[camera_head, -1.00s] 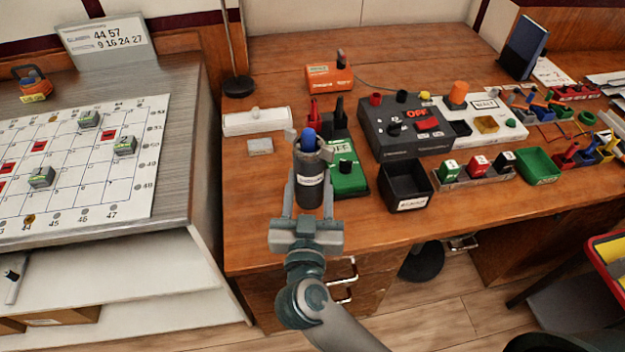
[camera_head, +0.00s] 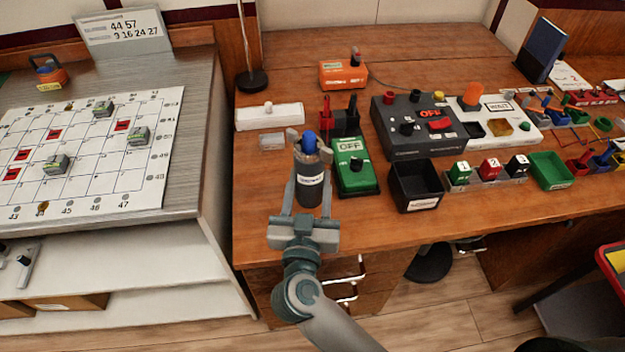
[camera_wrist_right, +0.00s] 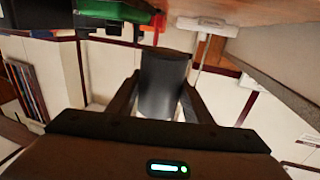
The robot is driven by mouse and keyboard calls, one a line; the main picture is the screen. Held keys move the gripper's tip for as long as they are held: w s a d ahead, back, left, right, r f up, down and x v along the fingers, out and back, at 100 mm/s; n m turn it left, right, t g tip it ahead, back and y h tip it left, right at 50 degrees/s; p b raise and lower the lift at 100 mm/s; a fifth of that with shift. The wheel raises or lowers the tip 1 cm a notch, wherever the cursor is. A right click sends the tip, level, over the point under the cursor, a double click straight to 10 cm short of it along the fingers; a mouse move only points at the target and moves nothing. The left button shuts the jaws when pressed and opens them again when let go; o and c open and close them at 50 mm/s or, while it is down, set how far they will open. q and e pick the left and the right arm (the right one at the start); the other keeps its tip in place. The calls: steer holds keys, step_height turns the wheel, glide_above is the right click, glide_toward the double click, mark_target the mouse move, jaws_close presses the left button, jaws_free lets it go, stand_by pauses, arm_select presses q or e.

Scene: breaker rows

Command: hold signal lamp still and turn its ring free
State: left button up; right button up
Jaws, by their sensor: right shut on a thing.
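The signal lamp, a dark grey cylinder (camera_head: 309,190) with a white label and a blue top (camera_head: 309,141), stands upright in my right gripper (camera_head: 308,160). The gripper's two fingers are shut on its sides. In the right wrist view the dark cylinder (camera_wrist_right: 163,86) sits between the two fingers. In the head view it appears in front of the desk, left of the green OFF box. Whether its base touches the desk cannot be told. The ring's edge cannot be made out clearly. My left gripper is in neither view.
The green OFF box (camera_head: 355,170) and a black bin (camera_head: 416,185) are close on the right. A white bar-shaped box (camera_head: 270,116) lies behind. The grey cabinet (camera_head: 195,150) with a grid board is on the left. The desk's front left corner is bare.

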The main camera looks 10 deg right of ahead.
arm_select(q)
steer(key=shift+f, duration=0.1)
arm_select(e)
steer(key=shift+w+a+f, duration=0.45)
steer(key=shift+a+f, duration=0.25)
steer(key=shift+w+a+f, duration=0.4)
steer(key=shift+a+f, duration=0.3)
arm_select(q)
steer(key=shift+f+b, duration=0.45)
steer(key=shift+b, duration=0.1)
arm_select(e)
steer(key=shift+w+a+f, duration=0.5)
steer(key=shift+a+f, duration=0.35)
steer(key=shift+f, duration=0.05)
steer(key=shift+w+a+f, duration=0.5)
steer(key=shift+a+f, duration=0.35)
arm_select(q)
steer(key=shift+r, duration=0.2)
arm_select(e)
steer(key=shift+p, duration=0.6)
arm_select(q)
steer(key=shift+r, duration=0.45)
arm_select(e)
steer(key=shift+f, duration=0.1)
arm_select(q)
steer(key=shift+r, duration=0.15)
arm_select(e)
steer(key=shift+f, duration=0.2)
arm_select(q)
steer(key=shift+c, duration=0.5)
